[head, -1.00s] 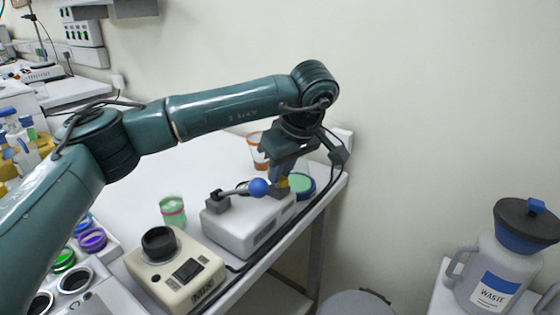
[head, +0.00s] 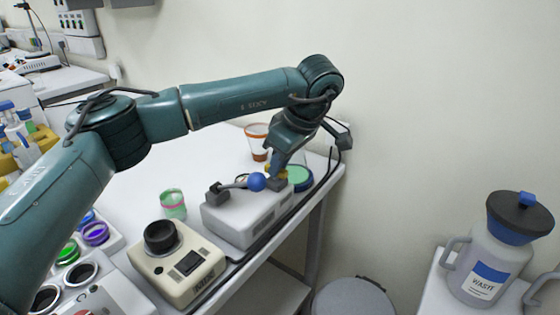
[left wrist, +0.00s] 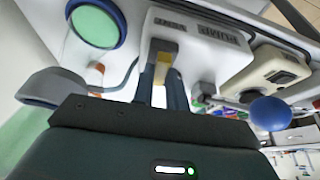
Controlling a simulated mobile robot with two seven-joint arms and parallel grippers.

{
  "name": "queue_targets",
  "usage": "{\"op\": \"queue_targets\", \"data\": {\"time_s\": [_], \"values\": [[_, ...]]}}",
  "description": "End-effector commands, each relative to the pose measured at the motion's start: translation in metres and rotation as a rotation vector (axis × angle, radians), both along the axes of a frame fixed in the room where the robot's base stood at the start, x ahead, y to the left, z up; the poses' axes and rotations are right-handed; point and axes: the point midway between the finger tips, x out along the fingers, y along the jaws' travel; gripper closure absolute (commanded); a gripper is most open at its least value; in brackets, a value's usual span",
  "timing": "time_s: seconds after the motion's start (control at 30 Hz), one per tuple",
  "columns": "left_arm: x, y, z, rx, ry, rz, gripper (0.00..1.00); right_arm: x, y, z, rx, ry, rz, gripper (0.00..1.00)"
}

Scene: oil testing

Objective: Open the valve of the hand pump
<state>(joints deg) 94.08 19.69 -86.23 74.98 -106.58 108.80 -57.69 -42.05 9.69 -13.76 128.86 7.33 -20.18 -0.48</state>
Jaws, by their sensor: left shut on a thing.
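The hand pump (head: 248,226) is a pale grey box near the table's right edge, with a lever ending in a blue ball (head: 257,182). In the left wrist view the pump's labelled side (left wrist: 205,33) lies ahead, and the blue ball (left wrist: 270,113) is at the lower right. The valve is a small yellow part (left wrist: 163,64) at the pump. My left gripper (head: 274,178) reaches down behind the ball at the pump's far end. Its fingers (left wrist: 163,82) are shut on the yellow valve, which is partly hidden between them. My right gripper is not in view.
A cream device (head: 178,266) with a black round top stands in front of the pump. A green-and-pink cup (head: 173,204) is left of it, and a green-topped round container (head: 300,178) is close behind the gripper. A waste jug (head: 490,262) stands at the right.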

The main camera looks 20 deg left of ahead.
Motion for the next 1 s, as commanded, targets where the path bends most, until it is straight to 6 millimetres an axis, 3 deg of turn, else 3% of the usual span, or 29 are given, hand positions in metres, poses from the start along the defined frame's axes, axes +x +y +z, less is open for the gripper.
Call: {"op": "queue_targets", "data": {"time_s": [0.03,0.07,0.3,0.67,1.0], "values": [[0.000,0.000,0.001,-0.001,-0.003,0.004,1.00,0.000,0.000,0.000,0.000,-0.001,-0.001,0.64],[0.000,0.000,0.001,-0.001,-0.003,0.004,0.84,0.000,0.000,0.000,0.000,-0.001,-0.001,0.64],[0.000,0.000,0.001,-0.001,-0.002,0.001,0.64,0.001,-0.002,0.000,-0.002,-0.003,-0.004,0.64],[0.000,-0.003,0.008,-0.001,-0.003,0.000,0.64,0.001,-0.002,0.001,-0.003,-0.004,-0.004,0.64],[-0.009,-0.028,0.073,-0.001,-0.005,-0.001,0.64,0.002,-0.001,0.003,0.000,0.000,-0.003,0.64]]}}
